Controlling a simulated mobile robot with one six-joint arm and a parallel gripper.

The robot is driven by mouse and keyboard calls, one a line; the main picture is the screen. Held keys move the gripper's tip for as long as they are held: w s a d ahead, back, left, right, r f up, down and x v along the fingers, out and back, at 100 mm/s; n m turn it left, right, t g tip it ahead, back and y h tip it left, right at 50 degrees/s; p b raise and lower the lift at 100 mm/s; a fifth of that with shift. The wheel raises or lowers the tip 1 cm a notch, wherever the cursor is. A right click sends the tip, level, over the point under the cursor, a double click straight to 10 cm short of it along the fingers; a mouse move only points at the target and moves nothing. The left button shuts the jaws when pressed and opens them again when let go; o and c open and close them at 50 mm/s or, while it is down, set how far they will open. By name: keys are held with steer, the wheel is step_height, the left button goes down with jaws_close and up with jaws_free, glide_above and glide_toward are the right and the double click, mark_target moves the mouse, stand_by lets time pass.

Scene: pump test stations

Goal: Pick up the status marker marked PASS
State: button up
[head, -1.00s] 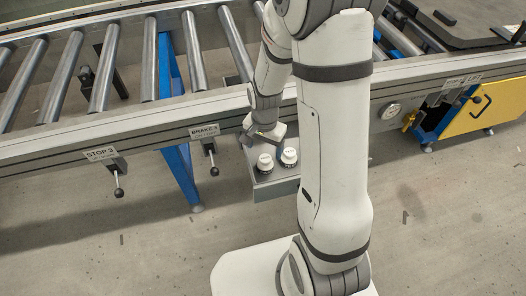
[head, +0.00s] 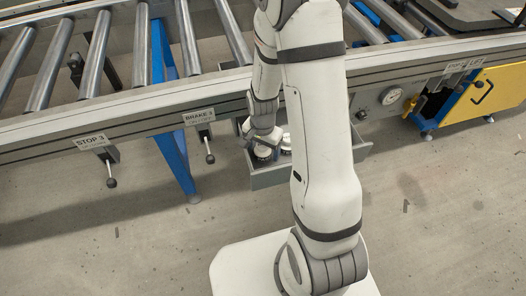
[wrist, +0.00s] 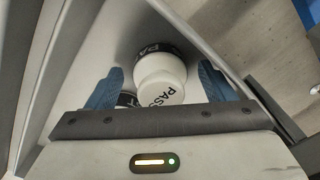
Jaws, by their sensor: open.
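The white status marker (wrist: 162,72) reads PASS on its round top and has a black lettered band around its wider base. My gripper (wrist: 158,88) is open, with its blue fingers to the left and right of this marker in the wrist view. I cannot tell whether they touch it. Part of a second marker (wrist: 127,98) shows beside the left finger, mostly hidden. In the head view, my gripper (head: 264,138) is right above the left marker (head: 263,153), and another marker (head: 286,142) stands to its right, partly covered by my arm.
The markers stand in a shallow grey tray (head: 275,180) below the conveyor rail (head: 135,118). Its walls are close around my gripper. The BRAKE (head: 209,158) and STOP 3 (head: 112,182) levers hang to the left. A blue conveyor leg (head: 178,165) stands near the tray.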

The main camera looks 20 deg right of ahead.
steer(key=shift+r, duration=0.1)
steer(key=c, duration=1.2)
